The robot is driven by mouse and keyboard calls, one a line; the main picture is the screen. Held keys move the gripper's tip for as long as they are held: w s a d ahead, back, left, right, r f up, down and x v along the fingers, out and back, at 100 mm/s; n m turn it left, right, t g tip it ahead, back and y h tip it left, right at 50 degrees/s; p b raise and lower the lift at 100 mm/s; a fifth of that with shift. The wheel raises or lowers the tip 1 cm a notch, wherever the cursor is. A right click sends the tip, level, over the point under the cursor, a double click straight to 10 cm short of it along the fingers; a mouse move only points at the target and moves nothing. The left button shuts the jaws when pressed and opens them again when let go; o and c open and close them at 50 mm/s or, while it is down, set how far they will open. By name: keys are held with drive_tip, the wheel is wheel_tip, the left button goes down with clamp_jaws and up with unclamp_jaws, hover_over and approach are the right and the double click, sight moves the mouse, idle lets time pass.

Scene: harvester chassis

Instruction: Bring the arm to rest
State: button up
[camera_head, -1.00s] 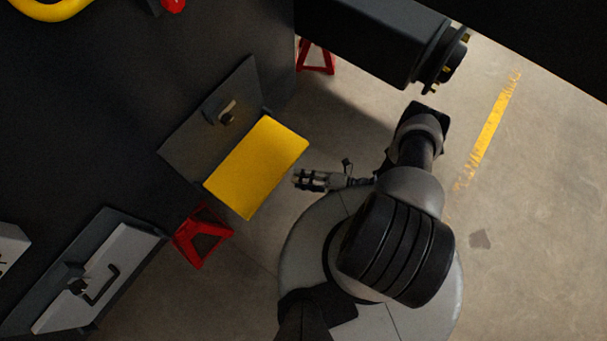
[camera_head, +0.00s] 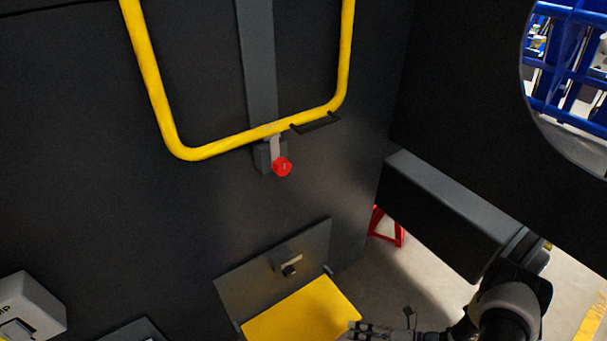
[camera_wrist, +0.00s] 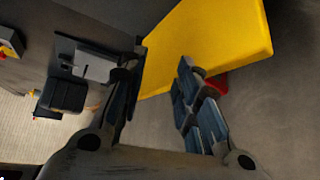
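My arm shows at the lower right of the head view, with its dark links beside the large dark beam. My gripper (camera_head: 368,329) is at the bottom edge of that view, by the right edge of the yellow plate (camera_head: 305,312). In the wrist view my gripper (camera_wrist: 160,75) has its two fingers spread apart, with nothing between them. The yellow plate (camera_wrist: 215,40) lies beyond the fingers there. I cannot tell the exact distance from gripper to plate.
A dark panel carries a yellow tube handle (camera_head: 235,143) and a red knob (camera_head: 282,167). A latch (camera_head: 288,263) sits above the yellow plate. A dark beam (camera_head: 450,210) stands close to my arm. A red stand (camera_head: 386,228) is on the floor. A grey box (camera_head: 30,305) is at lower left.

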wheel_tip(320, 180, up, 29)
drive_tip(key=w+a+n+g+h, duration=0.15)
drive_tip(key=n+g+h, duration=0.5)
drive_tip(key=n, duration=1.25)
drive_tip(key=s+r+n+t+h, duration=0.6)
drive_tip(key=s+r+n+h, duration=0.1)
drive_tip(key=s+r+n, duration=0.8)
wheel_tip(320, 180, up, 3)
drive_tip(key=n, duration=0.2)
drive_tip(key=shift+s+a+r+n, duration=0.15)
drive_tip(key=shift+s+a+n, duration=0.15)
drive_tip(key=shift+s+a, duration=0.05)
drive_tip(key=shift+o, duration=0.4)
drive_tip(key=shift+h, duration=0.25)
